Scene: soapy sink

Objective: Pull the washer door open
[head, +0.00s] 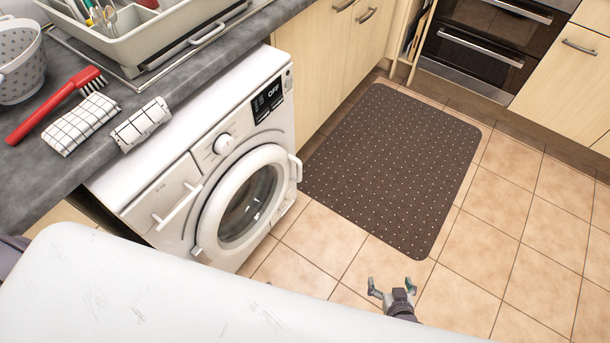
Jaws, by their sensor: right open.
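The white washer (135,213) stands under the grey counter, with its front facing the open floor. Its round door (204,221) has a white ring and dark glass and looks shut against the front. A white handle (297,168) juts from the door's right edge. My right gripper (391,284) is low in the picture, over the tiles to the right of the washer. It is open and empty, its two fingers spread, well apart from the door and its handle. My left gripper does not show.
A dark dotted mat (395,165) lies on the tiled floor right of the washer. Cream cabinets (315,50) and an oven (475,50) stand behind. The counter holds a red brush (45,115), checkered cloths (80,122) and a dish rack (160,40). Floor tiles at right are clear.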

